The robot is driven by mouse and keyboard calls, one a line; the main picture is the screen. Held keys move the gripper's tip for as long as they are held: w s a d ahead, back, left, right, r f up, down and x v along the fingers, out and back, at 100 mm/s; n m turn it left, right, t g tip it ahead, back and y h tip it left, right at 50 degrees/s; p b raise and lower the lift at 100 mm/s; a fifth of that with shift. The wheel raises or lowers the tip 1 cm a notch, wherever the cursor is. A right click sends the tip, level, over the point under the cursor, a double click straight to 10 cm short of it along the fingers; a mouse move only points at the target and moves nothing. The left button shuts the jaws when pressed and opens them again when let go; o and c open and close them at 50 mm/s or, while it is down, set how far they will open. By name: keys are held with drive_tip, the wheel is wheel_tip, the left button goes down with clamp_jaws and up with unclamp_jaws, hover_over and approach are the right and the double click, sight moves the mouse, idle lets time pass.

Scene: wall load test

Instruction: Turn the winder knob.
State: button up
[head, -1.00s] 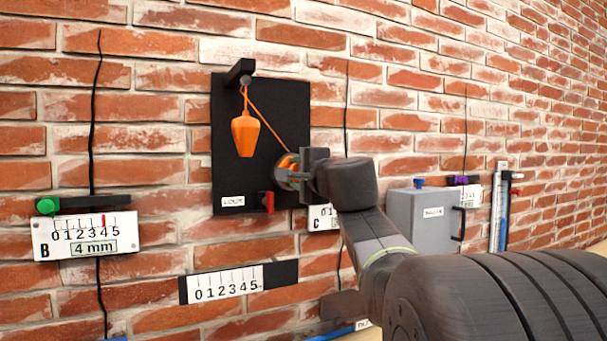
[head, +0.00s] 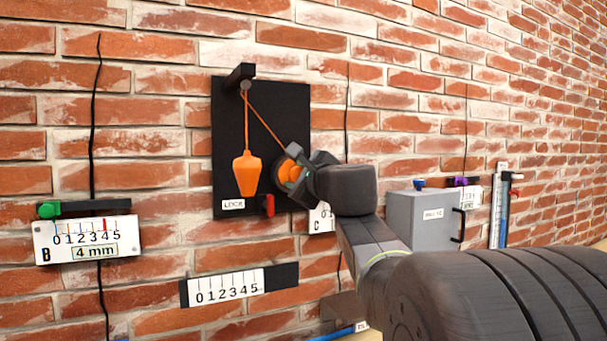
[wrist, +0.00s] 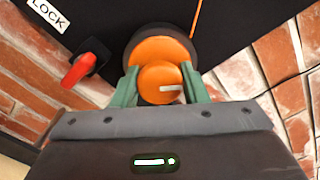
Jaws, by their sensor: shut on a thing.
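The orange winder knob (wrist: 160,84) sits on the black board (head: 230,120) on the brick wall. My gripper (wrist: 160,90) is shut on it, one green finger on each side, with a white mark visible on its face. In the head view the knob (head: 287,170) is partly hidden by my gripper (head: 292,176). An orange cord (head: 262,116) runs from the knob side up to a peg, and an orange weight (head: 246,174) hangs below the peg. A red lock lever (wrist: 85,63) is beside the knob, near the LOCK label (wrist: 48,13).
A scale (head: 230,287) is on the wall below the board. Gauge B (head: 88,239) is at left. A grey box (head: 422,220) stands right of my arm, with a blue-and-white upright gauge (head: 499,210) beyond it.

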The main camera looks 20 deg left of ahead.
drive_tip(key=m+p, duration=0.2)
drive_tip(key=m, duration=0.4)
drive_tip(key=shift+m, duration=0.3)
drive_tip(key=m+p, duration=0.2)
drive_tip(key=m, duration=0.3)
drive_tip(key=m+p, duration=0.2)
drive_tip(key=m, duration=0.4)
drive_tip(key=shift+m+p, duration=0.3)
drive_tip(key=shift+p, duration=0.1)
drive_tip(key=m+p, duration=0.2)
drive_tip(key=m, duration=0.3)
drive_tip(key=shift+m+p, duration=0.3)
drive_tip(key=m+p, duration=0.3)
drive_tip(key=m, duration=0.3)
drive_tip(key=m+p, duration=0.3)
drive_tip(key=m, duration=0.2)
drive_tip(key=shift+m, duration=0.4)
drive_tip(key=m+p, duration=0.3)
drive_tip(key=m, duration=0.2)
drive_tip(key=m+p, duration=0.3)
drive_tip(key=m, duration=0.3)
drive_tip(key=shift+f, duration=0.15)
drive_tip(key=shift+m, duration=0.4)
